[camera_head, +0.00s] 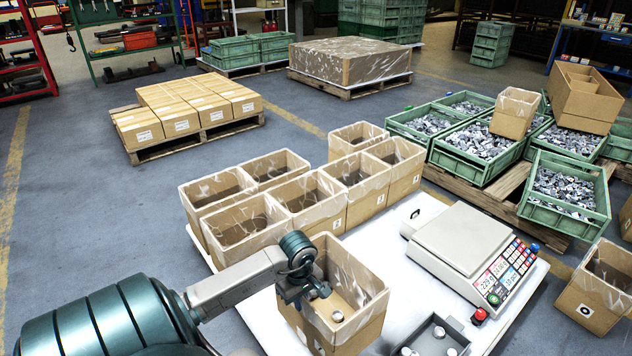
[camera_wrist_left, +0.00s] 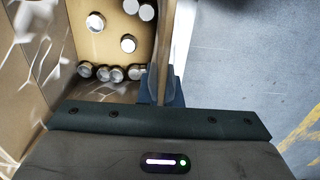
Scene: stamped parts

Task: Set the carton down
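An open brown carton (camera_head: 368,333) stands upright at the bottom centre of the head view, with several small round metal-capped parts (camera_head: 337,316) inside. My left gripper (camera_head: 303,297) is shut on the carton's near-left wall. In the left wrist view, the gripper's fingers (camera_wrist_left: 161,88) pinch the thin carton wall (camera_wrist_left: 168,30), with the parts (camera_wrist_left: 128,43) on one side and grey floor on the other. The carton's underside is hidden, so I cannot tell whether it touches the white table (camera_head: 385,235). My right gripper is not in view.
A scale (camera_head: 460,240) and a small grey tray (camera_head: 437,335) with parts stand right of the carton. Several open cartons (camera_head: 310,195) stand close behind it. Green crates (camera_head: 570,190) of metal parts sit on pallets farther right. Floor at left is clear.

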